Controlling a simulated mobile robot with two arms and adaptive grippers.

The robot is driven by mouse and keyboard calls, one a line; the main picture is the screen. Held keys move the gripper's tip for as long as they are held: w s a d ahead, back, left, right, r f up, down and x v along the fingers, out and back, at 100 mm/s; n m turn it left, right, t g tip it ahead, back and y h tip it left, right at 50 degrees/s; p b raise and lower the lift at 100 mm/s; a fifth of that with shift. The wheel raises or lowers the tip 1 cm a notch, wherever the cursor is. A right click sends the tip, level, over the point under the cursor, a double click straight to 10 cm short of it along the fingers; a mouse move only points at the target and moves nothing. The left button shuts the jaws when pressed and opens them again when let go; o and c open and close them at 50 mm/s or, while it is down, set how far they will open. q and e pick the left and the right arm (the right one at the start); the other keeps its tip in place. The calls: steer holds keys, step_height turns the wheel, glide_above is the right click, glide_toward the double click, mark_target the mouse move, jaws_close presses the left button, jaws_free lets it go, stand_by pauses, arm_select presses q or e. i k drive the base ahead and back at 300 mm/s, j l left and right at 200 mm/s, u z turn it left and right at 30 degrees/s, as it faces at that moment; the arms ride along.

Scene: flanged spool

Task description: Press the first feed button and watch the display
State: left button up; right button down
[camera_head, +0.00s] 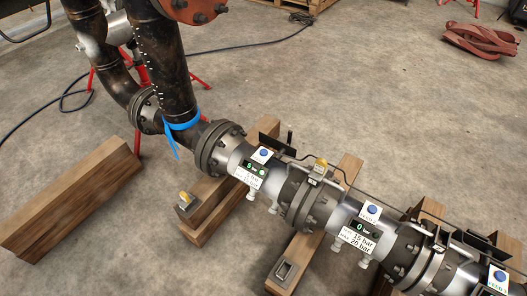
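A pipe run of flanged spool sections crosses the lower right on timber blocks. The first section carries a blue button (263,153) on a white plate. Below it is a small dark display (254,168) that seems to show a green 5, with a green light beside it. The second section has a blue button (372,208) labelled like FEED 2 and a display (361,227) reading 0; the label under it reads 15 bar and 20 bar. A third blue button (500,275) is at the lower right edge. Neither gripper is in view.
A dark elbow pipe (165,60) with a blue strap (182,124) rises at the left. Timber blocks (75,200) lie on the concrete floor. A black cable (245,45) runs behind. Red slings (480,40) lie at the upper right. The middle floor is clear.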

mark_target(264, 153)
steer(key=i+j+z, duration=0.15)
steer(key=j, duration=0.2)
steer(key=i+j+z, duration=0.3)
steer(key=j, duration=0.45)
steer(key=i+j+z, duration=0.15)
steer(key=j, duration=0.3)
steer(key=i+j+z, duration=0.15)
steer(key=j, duration=0.25)
steer(key=i, duration=0.1)
